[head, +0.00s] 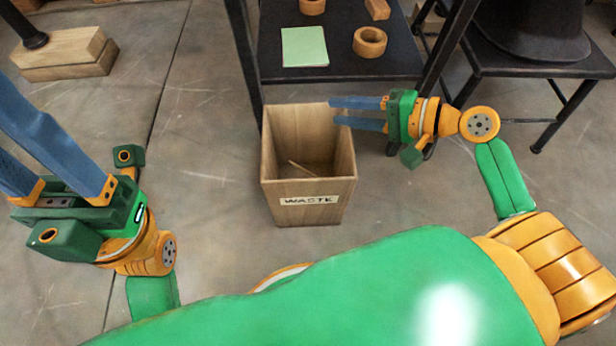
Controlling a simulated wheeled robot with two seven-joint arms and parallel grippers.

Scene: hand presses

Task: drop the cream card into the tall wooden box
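A dark table (340,70) behind the box bears a pale green sheet (304,46), a wooden ring (369,42) and other wooden pieces. A dark stool (530,68) stands at right. A wooden block (65,55) is at upper left. Floor left of the box is clear.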

